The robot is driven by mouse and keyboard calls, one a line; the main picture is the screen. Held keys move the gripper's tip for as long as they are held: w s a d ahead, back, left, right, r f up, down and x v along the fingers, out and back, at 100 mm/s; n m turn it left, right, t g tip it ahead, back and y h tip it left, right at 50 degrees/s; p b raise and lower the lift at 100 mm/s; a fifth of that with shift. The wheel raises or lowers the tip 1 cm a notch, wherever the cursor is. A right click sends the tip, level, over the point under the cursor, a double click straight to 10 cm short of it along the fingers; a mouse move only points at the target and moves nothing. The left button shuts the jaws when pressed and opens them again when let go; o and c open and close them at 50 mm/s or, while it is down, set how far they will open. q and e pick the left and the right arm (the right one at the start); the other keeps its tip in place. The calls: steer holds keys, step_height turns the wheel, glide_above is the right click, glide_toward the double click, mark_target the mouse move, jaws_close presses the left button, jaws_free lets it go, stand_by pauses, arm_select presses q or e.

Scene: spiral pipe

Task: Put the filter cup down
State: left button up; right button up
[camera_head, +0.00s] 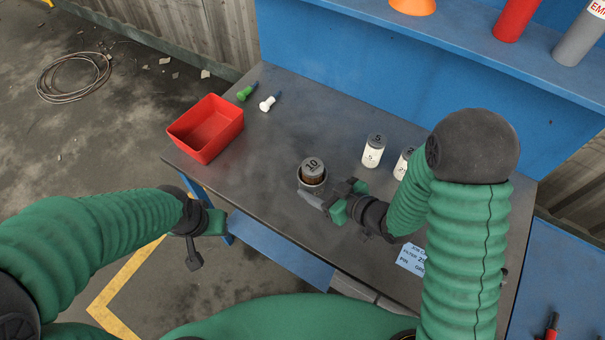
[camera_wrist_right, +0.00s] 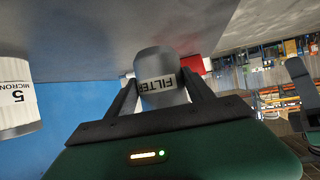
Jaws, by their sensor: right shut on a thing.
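The grey filter cup (camera_head: 312,185) is at the middle of the grey table, with a cartridge (camera_head: 312,168) marked 10 standing inside it. My right gripper (camera_head: 314,198) comes in from the right and is shut on the cup. In the right wrist view the filter cup (camera_wrist_right: 160,70), labelled FILTER, sits between the two fingers of my right gripper (camera_wrist_right: 162,88). The cup looks roughly upright in the head view. I cannot tell whether its base touches the table. My left gripper (camera_head: 195,245) hangs off the table's front left; its jaws are unclear.
A white cartridge (camera_head: 373,152) marked 5 stands right of the cup, with another (camera_head: 403,162) beside it. A red bin (camera_head: 206,128) is at the table's left edge, near a green bolt (camera_head: 246,92) and a white one (camera_head: 268,103). Table left of the cup is clear.

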steer(key=w+a, duration=0.1)
steer(key=w, duration=0.1)
steer(key=w+a, duration=0.1)
steer(key=w, duration=0.1)
steer(key=w+a+p, duration=0.1)
steer(key=w+a, duration=0.1)
steer(key=w, duration=0.1)
steer(key=shift+w+f, duration=0.1)
steer(key=shift+f, duration=0.1)
step_height(320, 180, down, 3)
steer(key=shift+r, duration=0.15)
steer(key=shift+d+f, duration=0.2)
steer(key=shift+f, duration=0.25)
steer(key=o, duration=1.7)
steer(key=shift+a, duration=0.1)
steer(key=shift+c, duration=0.2)
